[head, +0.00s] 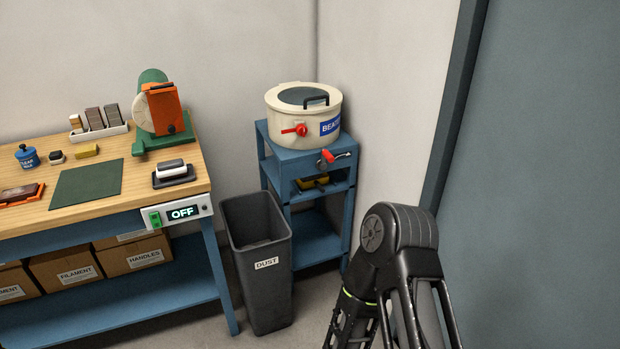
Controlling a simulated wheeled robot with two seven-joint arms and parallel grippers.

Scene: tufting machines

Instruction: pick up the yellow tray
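A small yellow item (322,180), with dark parts, sits inside the blue stand (318,227), on the shelf under its top. It may be the yellow tray, but its shape is mostly hidden by shade and the stand's frame. A small yellow block (87,151) lies on the workbench at the left, and it looks like a solid block rather than a tray. My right arm comes in at the lower right, in front of the stand's right side, with its forearm pointing down. Neither gripper shows.
A dark dust bin (262,290) stands close at the stand's left. The workbench (140,189) fills the left, with boxes (65,272) below. A blue-grey panel (540,180) bounds the right.

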